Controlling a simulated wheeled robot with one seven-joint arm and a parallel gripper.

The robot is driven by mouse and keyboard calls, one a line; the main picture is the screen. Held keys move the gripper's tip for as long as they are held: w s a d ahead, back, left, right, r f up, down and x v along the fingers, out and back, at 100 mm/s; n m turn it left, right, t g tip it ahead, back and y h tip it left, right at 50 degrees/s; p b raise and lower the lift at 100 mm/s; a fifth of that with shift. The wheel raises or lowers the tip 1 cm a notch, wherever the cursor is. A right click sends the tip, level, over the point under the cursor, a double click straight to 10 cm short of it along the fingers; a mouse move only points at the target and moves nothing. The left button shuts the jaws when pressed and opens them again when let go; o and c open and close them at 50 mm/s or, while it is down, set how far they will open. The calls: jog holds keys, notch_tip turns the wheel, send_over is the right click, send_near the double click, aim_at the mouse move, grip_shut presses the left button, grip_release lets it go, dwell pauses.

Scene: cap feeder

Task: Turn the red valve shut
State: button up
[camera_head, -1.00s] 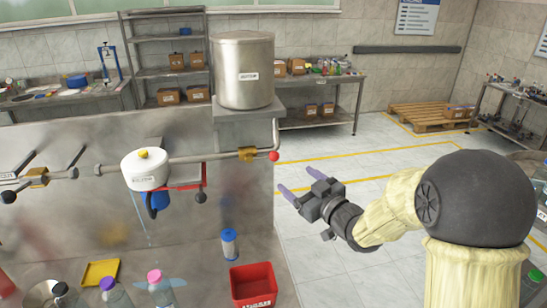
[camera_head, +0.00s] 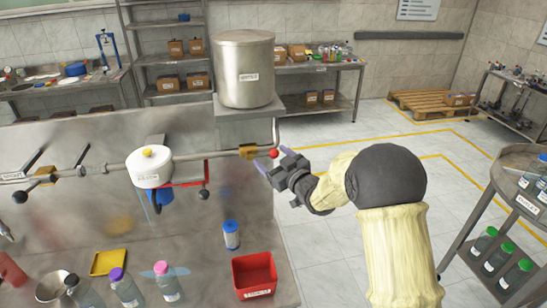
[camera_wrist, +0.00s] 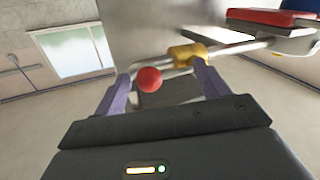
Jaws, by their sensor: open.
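The red valve knob (camera_head: 274,154) is a small ball on a short lever beside a brass valve body (camera_head: 248,152), on the pipe below the steel tank. My gripper (camera_head: 272,159) is open at the knob's right and front, its fingers reaching toward it. In the wrist view the red ball (camera_wrist: 149,80) lies between the two purple fingers, nearer the left one, and the brass body (camera_wrist: 187,54) is beyond, near the right fingertip. Neither finger visibly grips the ball. Whether a finger touches it cannot be told.
The steel tank (camera_head: 244,70) stands above the valve, and a white round canister (camera_head: 149,167) sits on the pipe to the left. A red bin (camera_head: 255,276), a blue-capped bottle (camera_head: 231,236) and a yellow tray (camera_head: 108,262) are on the bench. A cart (camera_head: 497,220) stands at right.

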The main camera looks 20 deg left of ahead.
jog(key=shift+s+d+r, duration=0.1)
jog(key=shift+d+r, duration=0.05)
jog(key=shift+d, duration=0.05)
jog(key=c, duration=1.5)
jog(key=shift+c, duration=0.3)
jog(key=shift+a, duration=0.1)
